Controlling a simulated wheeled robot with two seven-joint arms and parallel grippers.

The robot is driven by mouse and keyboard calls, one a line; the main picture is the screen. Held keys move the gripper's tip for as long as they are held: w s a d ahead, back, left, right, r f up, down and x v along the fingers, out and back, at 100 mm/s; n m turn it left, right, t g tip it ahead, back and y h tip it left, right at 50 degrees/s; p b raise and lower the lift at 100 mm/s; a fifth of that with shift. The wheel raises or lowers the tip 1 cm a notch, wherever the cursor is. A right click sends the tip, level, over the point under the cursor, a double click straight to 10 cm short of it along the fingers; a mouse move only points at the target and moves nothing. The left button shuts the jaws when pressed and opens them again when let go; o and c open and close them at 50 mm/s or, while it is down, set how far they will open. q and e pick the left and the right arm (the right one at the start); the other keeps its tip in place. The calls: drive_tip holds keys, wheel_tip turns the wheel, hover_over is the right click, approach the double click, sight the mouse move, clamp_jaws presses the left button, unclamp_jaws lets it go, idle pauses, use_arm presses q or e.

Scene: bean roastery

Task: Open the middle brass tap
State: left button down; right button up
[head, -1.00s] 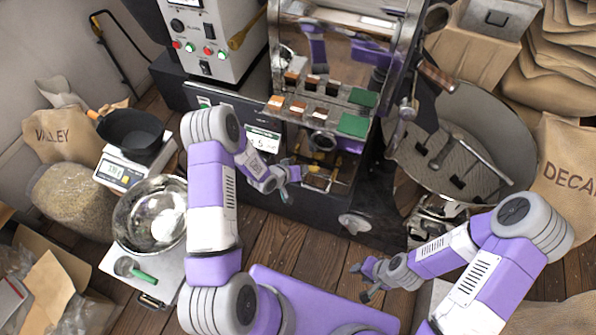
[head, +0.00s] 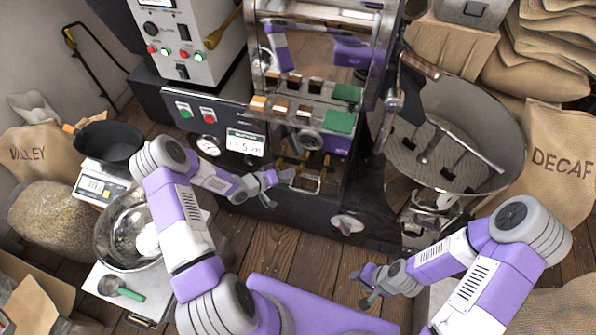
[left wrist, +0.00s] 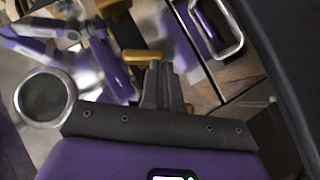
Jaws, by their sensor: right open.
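Small brass taps (head: 303,160) sit in the recess low on the front of the dark machine, below the sample rows. They are small and partly hidden, so I cannot tell in the head view which is the middle one. My left gripper (head: 281,189) is just left of and below them, its fingers apart and empty. In the left wrist view a brass handle (left wrist: 147,56) lies right at my fingertips (left wrist: 164,70); I cannot tell if they touch. Another brass piece (left wrist: 112,6) shows at the top edge. My right gripper (head: 364,287) is open and empty over the floor.
A metal-framed part (left wrist: 217,25) is at the top right of the left wrist view. A round cooling tray (head: 470,150) stands right of the machine. A steel bowl (head: 118,245) and a scale (head: 97,188) with a black pan (head: 110,146) stand left. Floor in front is clear.

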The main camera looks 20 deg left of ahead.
use_arm(q)
drive_tip(key=shift+f+b, duration=0.45)
drive_tip(key=shift+f, duration=0.2)
drive_tip(key=shift+d+f, duration=0.15)
drive_tip(key=shift+s, duration=0.1)
idle(0.4)
drive_tip(key=p+v, duration=0.2)
drive_tip(key=v, duration=0.5)
drive_tip(key=shift+s, duration=0.15)
idle(0.4)
